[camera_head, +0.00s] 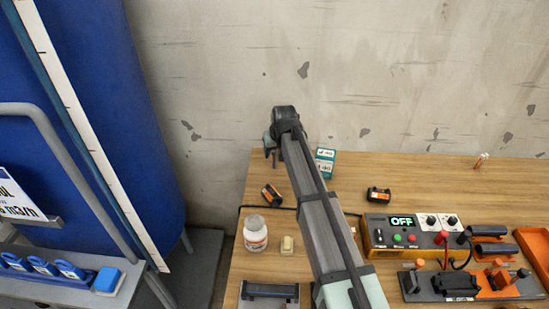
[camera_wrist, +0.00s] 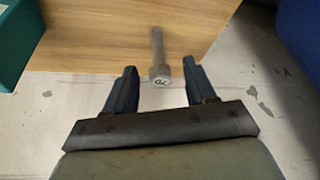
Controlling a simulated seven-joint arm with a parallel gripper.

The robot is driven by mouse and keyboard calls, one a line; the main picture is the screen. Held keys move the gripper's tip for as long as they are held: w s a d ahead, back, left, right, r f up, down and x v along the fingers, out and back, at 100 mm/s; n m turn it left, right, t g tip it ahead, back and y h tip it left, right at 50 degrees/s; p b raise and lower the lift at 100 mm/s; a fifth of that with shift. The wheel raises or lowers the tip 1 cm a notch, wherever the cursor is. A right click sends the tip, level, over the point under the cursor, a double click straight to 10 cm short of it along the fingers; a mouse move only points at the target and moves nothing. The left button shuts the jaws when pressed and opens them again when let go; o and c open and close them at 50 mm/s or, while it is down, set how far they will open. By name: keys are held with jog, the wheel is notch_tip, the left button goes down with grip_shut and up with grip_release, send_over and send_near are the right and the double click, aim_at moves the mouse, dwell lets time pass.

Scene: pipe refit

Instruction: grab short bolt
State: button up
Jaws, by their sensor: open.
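A grey metal bolt (camera_wrist: 157,54) with a round head marked "70" shows in the wrist view near the table's back edge. Its shank points up the picture; I cannot tell whether it stands or lies. My gripper (camera_wrist: 160,67) is open, with its two dark fingers on either side of the bolt's head in the picture and a visible gap on both sides. In the head view my gripper (camera_head: 271,148) is at the back left of the table, by the wall. The bolt cannot be made out clearly there.
A teal box (camera_head: 325,163) stands just right of my gripper. Two black-and-orange items lie on the table. The concrete wall is close behind.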

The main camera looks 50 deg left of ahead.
aim_at(274, 155)
jog(key=x, duration=0.4)
jog(key=shift+w+a+f, duration=0.1)
jog(key=shift+a+f, duration=0.05)
jog(key=shift+a, duration=0.05)
grip_shut()
dwell(0.3)
